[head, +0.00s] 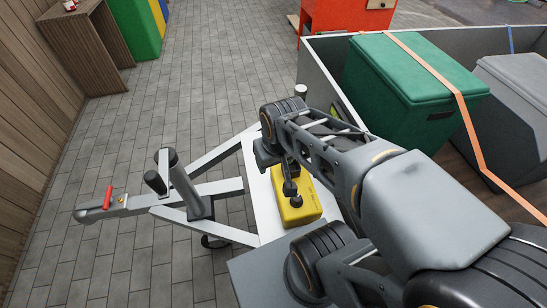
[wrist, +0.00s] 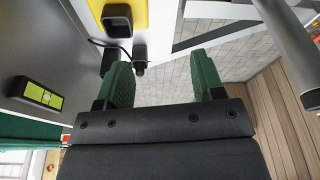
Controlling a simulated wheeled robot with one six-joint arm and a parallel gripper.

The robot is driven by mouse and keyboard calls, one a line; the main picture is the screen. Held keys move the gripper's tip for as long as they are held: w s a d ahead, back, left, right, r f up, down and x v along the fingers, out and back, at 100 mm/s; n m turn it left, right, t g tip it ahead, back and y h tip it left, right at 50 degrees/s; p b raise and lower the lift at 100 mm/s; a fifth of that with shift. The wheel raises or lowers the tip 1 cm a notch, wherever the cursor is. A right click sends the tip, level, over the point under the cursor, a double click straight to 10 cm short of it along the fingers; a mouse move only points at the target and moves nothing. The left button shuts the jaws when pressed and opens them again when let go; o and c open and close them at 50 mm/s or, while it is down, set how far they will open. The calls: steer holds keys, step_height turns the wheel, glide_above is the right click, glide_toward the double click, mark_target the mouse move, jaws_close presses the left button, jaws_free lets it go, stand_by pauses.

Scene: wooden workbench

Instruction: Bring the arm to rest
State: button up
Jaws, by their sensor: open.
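My arm reaches from the lower right of the head view across the trailer's front end. My gripper (wrist: 164,72) shows in the wrist view as two green ribbed fingers set wide apart with nothing between them. In the head view the fingers cannot be made out behind the arm's links. A yellow box (head: 308,209) sits on the trailer's drawbar plate, just below and partly behind the arm's end. Its yellow face (wrist: 131,14) with a black socket shows in the wrist view. A black cable and plug (wrist: 140,54) hang close to the left finger.
The trailer (head: 317,78) holds a green box (head: 400,85) under an orange strap and a grey box (head: 520,85). Its drawbar (head: 215,187) extends left to a coupling with a red handle (head: 108,197). A wooden table (head: 75,35) stands upper left. Paved floor (head: 190,90) is clear.

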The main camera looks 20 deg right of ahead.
steer(key=shift+r, duration=0.1)
steer(key=w+r+p+v, duration=0.1)
steer(key=w+p+v, duration=0.2)
steer(key=p+v, duration=1.1)
steer(key=w+p+v, duration=0.4)
steer(key=p+v, duration=1)
steer(key=v, duration=0.1)
steer(key=shift+a+r+t+p, duration=0.3)
steer(key=shift+r+t, duration=0.1)
steer(key=shift+r, duration=0.1)
steer(key=shift+s, duration=0.1)
